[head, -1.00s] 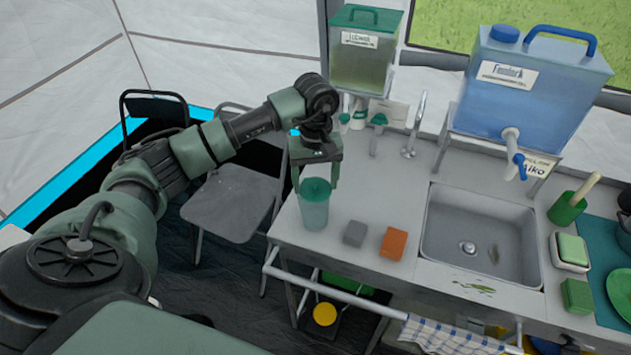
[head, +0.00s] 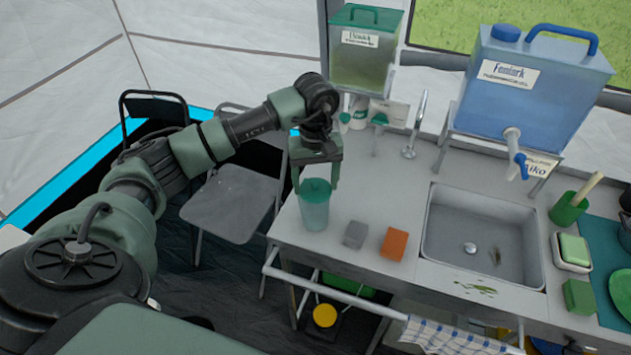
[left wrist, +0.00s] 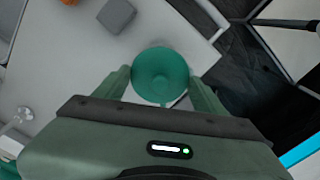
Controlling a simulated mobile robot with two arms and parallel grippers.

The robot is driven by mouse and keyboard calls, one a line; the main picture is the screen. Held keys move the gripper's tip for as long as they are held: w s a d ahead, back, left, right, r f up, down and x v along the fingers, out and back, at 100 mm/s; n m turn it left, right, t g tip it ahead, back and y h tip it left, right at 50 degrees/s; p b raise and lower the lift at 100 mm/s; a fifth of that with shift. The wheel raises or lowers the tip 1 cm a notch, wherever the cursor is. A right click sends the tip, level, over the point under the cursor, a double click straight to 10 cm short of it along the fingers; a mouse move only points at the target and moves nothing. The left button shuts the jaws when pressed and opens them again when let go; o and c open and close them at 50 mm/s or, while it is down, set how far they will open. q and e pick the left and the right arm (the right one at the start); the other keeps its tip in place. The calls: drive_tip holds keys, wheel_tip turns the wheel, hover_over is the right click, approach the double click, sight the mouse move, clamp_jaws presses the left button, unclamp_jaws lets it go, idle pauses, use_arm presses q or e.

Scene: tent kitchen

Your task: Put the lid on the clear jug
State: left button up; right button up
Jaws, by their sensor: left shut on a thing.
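The clear jug (head: 314,213) stands upright near the left end of the counter. The round green lid (head: 317,185) is at the top of the jug, level with its rim as far as I can see. I cannot tell whether it is fully seated. My left gripper (head: 316,188) points down over the jug, shut on the lid with one finger at each side. In the left wrist view the lid (left wrist: 160,73) lies between the two fingers and hides most of the jug. My right gripper is not in view.
A grey block (head: 355,234) and an orange sponge (head: 394,244) lie right of the jug. The sink (head: 480,240) is farther right. A green-lidded dispenser (head: 364,55) stands behind, and a blue water container (head: 535,90) is at the back right. A chair (head: 232,200) is beside the counter's left edge.

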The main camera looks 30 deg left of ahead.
use_arm(q)
drive_tip(key=shift+b, duration=0.3)
idle(0.4)
idle(0.3)
drive_tip(key=o, duration=1.4)
drive_tip(key=shift+o, duration=0.4)
drive_tip(key=shift+r+p, duration=1.75)
drive_tip(key=shift+r, duration=1.75)
drive_tip(key=shift+c, duration=0.3)
clamp_jaws()
